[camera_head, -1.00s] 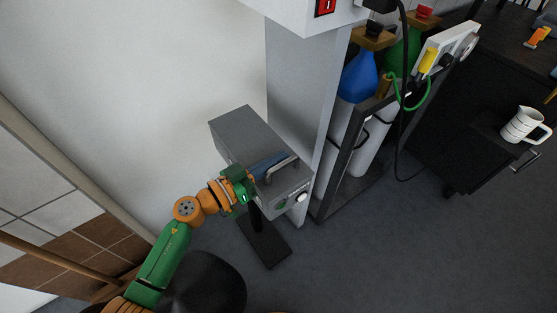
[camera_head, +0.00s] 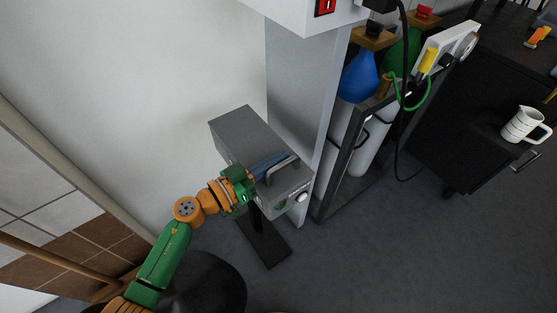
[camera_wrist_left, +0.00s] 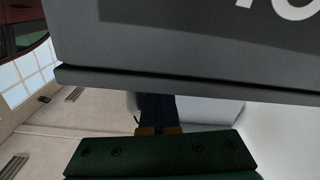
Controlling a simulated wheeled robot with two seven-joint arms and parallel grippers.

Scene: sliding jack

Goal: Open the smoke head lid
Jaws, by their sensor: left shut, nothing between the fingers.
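The smoke head is a grey metal box (camera_head: 240,124) on a dark stand against the wall column. Its lid has a curved handle (camera_head: 284,168) near the front end. My left gripper (camera_head: 268,164) lies at the box's left side, close to the handle, and is shut with nothing held. In the left wrist view a large grey surface with white lettering (camera_wrist_left: 180,45) fills the top, and the gripper's dark fingers (camera_wrist_left: 158,110) reach under its lower edge. The fingertips are hidden there, so I cannot tell whether they touch it. My right gripper is not in view.
A grey column (camera_head: 294,90) stands right behind the box. A dark cart frame (camera_head: 340,165) with blue and green bottles is to the right. A white jug (camera_head: 522,125) stands on a dark cabinet further right.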

